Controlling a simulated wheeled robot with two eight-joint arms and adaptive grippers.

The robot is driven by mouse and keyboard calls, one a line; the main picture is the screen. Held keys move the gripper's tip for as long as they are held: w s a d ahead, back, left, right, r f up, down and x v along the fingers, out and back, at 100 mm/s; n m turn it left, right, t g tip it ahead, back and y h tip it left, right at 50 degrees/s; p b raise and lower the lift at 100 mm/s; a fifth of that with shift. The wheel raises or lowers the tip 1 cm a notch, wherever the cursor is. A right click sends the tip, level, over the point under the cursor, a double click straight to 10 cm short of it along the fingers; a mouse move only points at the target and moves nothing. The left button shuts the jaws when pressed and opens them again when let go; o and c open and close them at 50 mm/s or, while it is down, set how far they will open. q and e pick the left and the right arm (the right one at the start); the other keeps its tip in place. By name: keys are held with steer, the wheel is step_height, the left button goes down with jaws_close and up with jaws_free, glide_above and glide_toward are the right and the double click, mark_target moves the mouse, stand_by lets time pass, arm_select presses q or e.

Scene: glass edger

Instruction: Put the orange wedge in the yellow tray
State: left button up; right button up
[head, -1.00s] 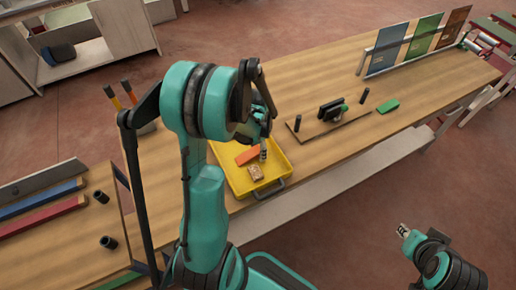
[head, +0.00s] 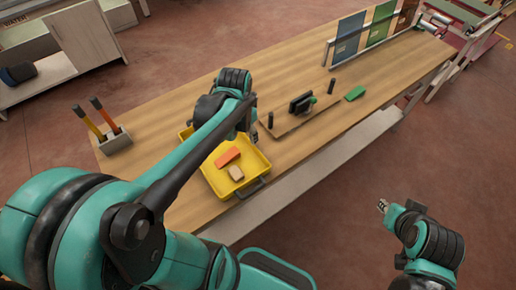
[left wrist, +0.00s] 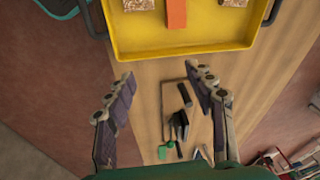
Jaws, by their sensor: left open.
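The orange wedge (head: 227,157) lies inside the yellow tray (head: 262,160) on the wooden table, beside a tan block (head: 236,173). In the left wrist view, the orange wedge (left wrist: 176,13) shows at the top edge within the yellow tray (left wrist: 190,46). It sits between two speckled blocks, one at the left (left wrist: 138,5). My left gripper (left wrist: 163,88) is open, with nothing between its fingers, and is clear of the wedge. In the head view my left arm hides its fingers. My right gripper (head: 383,206) is off the table's front side; its jaws are too small to read.
A dark clamp-like fixture (head: 302,102) on a board stands right of the tray, with a green block (head: 355,93) beyond it. Coloured panels (head: 349,38) stand at the far end.

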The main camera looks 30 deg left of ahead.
arm_select(q)
steer(key=s+d+r+n+t, duration=0.3)
steer(key=s+d+t, duration=0.1)
steer(key=s+d, duration=0.3)
steer(key=d, duration=0.2)
steer(key=shift+d+r+n+t+h, duration=0.3)
steer(key=shift+d+r+t, duration=0.05)
steer(key=shift+r+t, duration=0.05)
steer(key=shift+f, duration=0.1)
step_height(320, 180, down, 6)
steer(key=b, duration=0.6)
steer(key=shift+f+b, duration=0.2)
steer(key=shift+b, duration=0.1)
